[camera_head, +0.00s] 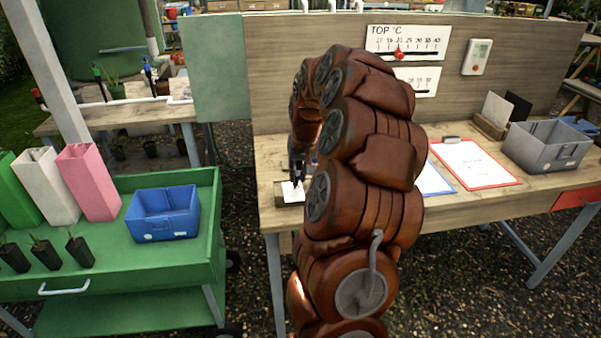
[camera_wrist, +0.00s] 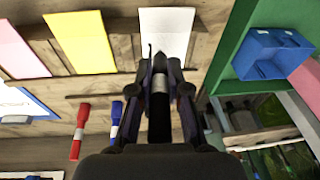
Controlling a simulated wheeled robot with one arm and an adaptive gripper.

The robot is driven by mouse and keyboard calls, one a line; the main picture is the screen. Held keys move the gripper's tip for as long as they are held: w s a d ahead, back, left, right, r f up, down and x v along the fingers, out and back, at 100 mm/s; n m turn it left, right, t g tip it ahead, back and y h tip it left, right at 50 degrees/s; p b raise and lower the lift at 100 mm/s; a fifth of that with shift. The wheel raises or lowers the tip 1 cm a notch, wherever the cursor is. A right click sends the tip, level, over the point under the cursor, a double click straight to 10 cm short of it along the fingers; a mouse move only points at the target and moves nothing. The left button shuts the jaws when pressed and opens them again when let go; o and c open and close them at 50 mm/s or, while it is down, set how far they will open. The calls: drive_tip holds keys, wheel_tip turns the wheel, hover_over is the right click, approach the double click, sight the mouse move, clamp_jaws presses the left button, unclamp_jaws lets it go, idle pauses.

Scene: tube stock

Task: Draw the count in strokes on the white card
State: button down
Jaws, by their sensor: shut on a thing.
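My gripper (camera_wrist: 160,68) is shut on a black marker with a pale band (camera_wrist: 160,84). The marker's tip end points at the lower part of the white card (camera_wrist: 168,22) in the wrist view. I cannot tell whether the tip touches the card. A thin dark line shows by the card's lower left edge; I cannot tell whether it is ink. In the head view the white card (camera_head: 292,192) lies at the bench's left end, below my gripper (camera_head: 297,175), partly hidden by my arm.
In the wrist view, a yellow card (camera_wrist: 80,42) and a pink card (camera_wrist: 20,50) lie beside the white one. A red marker (camera_wrist: 80,132) and a blue marker (camera_wrist: 116,118) lie on the wood. A red-edged clipboard (camera_head: 473,163) and a grey bin (camera_head: 545,148) stand right.

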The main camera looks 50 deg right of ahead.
drive_tip(key=shift+s+a+b, duration=0.35)
drive_tip(key=shift+s+b, duration=0.15)
idle(0.3)
drive_tip(key=shift+b, duration=0.35)
drive_tip(key=shift+r, duration=0.15)
idle(0.6)
drive_tip(key=shift+w+v, duration=0.15)
drive_tip(key=shift+v, duration=0.55)
drive_tip(key=shift+w+v, duration=0.15)
drive_tip(key=shift+v, duration=0.5)
